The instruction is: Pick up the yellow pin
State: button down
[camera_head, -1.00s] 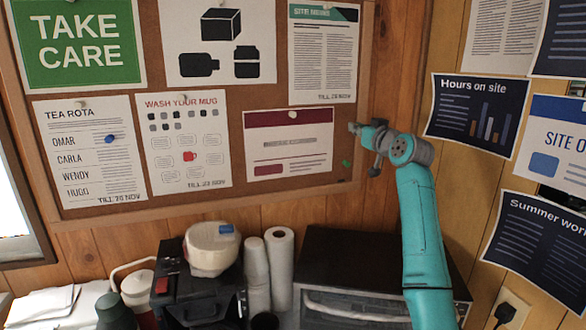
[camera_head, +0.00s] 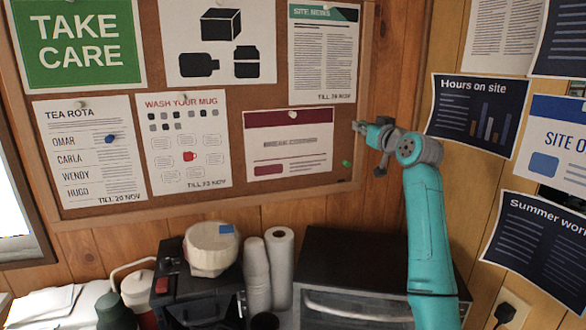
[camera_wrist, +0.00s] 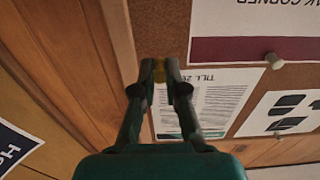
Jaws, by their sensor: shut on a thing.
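My gripper (camera_head: 360,128) is beside the right edge of the cork board in the head view. In the wrist view my gripper (camera_wrist: 160,68) has its two fingertips close together with the yellow pin (camera_wrist: 160,73) between them. Only a small yellow part of the pin shows, and it is too small to make out in the head view. I cannot tell from the frames exactly how far the pin is from the board.
The cork board (camera_head: 240,97) carries several pinned sheets. A green pin (camera_head: 347,163) sits at its lower right, a blue pin (camera_head: 109,139) on the tea rota. Below stand a microwave (camera_head: 375,275), paper cup stacks (camera_head: 279,270) and a black machine (camera_head: 205,295). Dark posters (camera_head: 478,105) hang at right.

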jog(key=shift+s+d+r, duration=0.3)
jog(key=shift+s+r, duration=0.2)
jog(key=shift+s, duration=0.35)
jog(key=shift+s+d+r, duration=0.25)
jog(key=shift+s+r, duration=0.25)
jog(key=shift+s, duration=0.3)
